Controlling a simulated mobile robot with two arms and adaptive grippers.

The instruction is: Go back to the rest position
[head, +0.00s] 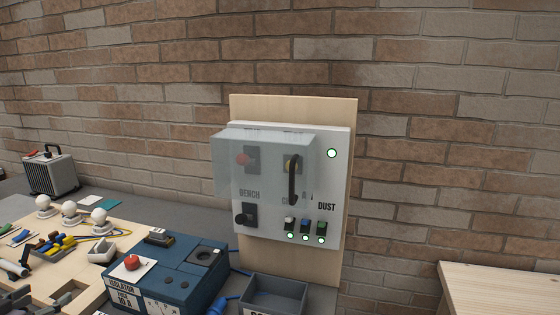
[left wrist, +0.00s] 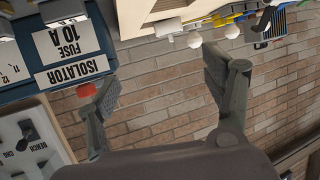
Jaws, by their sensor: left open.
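My left gripper (head: 18,301) shows as dark parts in the bottom left corner of the head view, in front of the wooden board. In the left wrist view its two grey fingers (left wrist: 160,82) stand wide apart with nothing held between them. One finger overlaps the red button (left wrist: 86,90) of the blue isolator box in that picture; I cannot tell that they touch. My right gripper is in neither view.
The blue isolator box (head: 178,283), a grey tray (head: 275,281), a wooden board (head: 30,222) with bulbs and a heater (head: 50,175) crowd the bench. A wooden top (head: 500,285) is at right.

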